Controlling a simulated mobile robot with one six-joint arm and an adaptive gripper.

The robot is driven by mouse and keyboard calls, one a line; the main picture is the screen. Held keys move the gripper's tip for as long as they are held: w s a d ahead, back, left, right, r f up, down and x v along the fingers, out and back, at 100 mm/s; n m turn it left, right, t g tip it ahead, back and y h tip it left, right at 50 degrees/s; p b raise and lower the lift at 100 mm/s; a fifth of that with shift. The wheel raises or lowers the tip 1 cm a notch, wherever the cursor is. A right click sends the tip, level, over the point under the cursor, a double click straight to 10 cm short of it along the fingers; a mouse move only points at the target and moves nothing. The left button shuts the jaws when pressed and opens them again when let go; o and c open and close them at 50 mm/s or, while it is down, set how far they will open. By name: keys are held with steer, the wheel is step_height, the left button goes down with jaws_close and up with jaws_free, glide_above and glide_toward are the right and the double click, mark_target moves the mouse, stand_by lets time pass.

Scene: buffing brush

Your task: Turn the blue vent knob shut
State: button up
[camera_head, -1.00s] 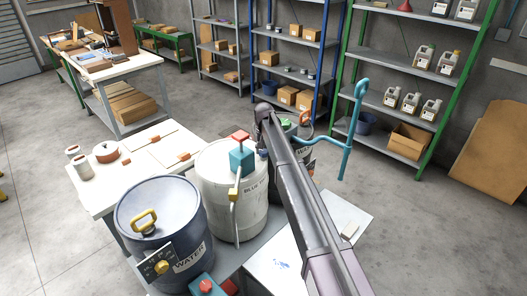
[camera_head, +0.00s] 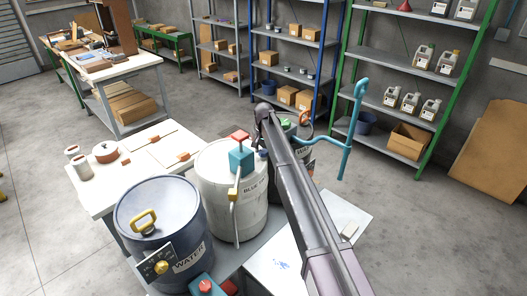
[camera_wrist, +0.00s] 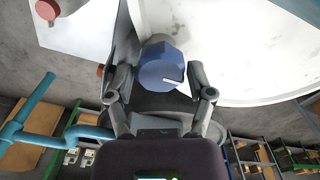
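The blue vent knob (camera_wrist: 161,68) is a faceted cap with a pale mark on its face, seen in the middle of the wrist view. It sits beside the large white rounded drum surface (camera_wrist: 230,45). My gripper (camera_wrist: 160,80) has its two dark fingers on either side of the knob, with narrow gaps showing, so it looks open around it. Contact on hidden sides cannot be told. In the head view the white drum (camera_head: 215,190), labelled "BLUE V…", stands in the middle; my arm covers much of the area right of it, and my fingers are hidden.
A blue-grey WATER drum (camera_head: 160,225) stands left of the white drum. A teal pump with a red top (camera_head: 241,158) rises from the white drum. A teal bent pipe (camera_head: 352,130) stands right of my arm. A white table (camera_head: 110,195) lies behind.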

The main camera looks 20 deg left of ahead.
mark_target(263, 151)
steer(key=shift+o, duration=0.3)
steer(key=shift+n, duration=0.4)
steer(key=n, duration=0.8)
steer(key=shift+a, duration=0.1)
steer(key=n, duration=0.5)
steer(key=shift+s, duration=0.1)
steer(key=n, duration=0.4)
step_height(263, 151, up, 14)
steer(key=p, duration=1.4)
steer(key=s+d+f+m+b, duration=0.1)
steer(key=s+d+m, duration=0.2)
steer(key=d, duration=0.7)
steer(key=s+d+f+m+b, duration=0.2)
steer(key=s+d+m, duration=0.1)
steer(key=d, duration=0.7)
steer(key=s+d+f+m+b, duration=0.2)
steer(key=s+d, duration=0.2)
steer(key=d, duration=0.7)
steer(key=shift+s+m, duration=0.35)
steer(key=shift+m, duration=0.05)
